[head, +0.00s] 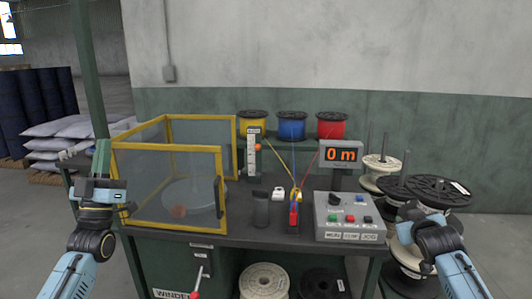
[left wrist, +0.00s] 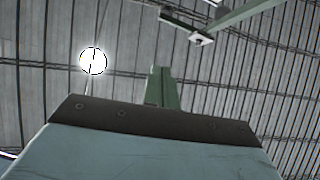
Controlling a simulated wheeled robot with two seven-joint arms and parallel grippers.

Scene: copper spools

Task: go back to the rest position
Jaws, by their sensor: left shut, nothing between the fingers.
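My left gripper (head: 101,160) is raised at the left of the bench, fingers pointing up, in front of the yellow-framed guard box's left side. It is shut and empty. In the left wrist view, the camera looks up at the roof and a bright lamp (left wrist: 93,61). My right gripper (head: 409,211) is at the right of the bench, in front of the stacked spools. Its fingers are small and dark there, and I cannot tell whether they are open or shut.
The bench (head: 275,234) carries the yellow-framed guard box (head: 190,118), a control box (head: 346,214) and a display (head: 341,155) reading 0 m. Yellow, blue (head: 291,126) and red spools stand behind. Dark and pale spools (head: 438,191) stand at the right.

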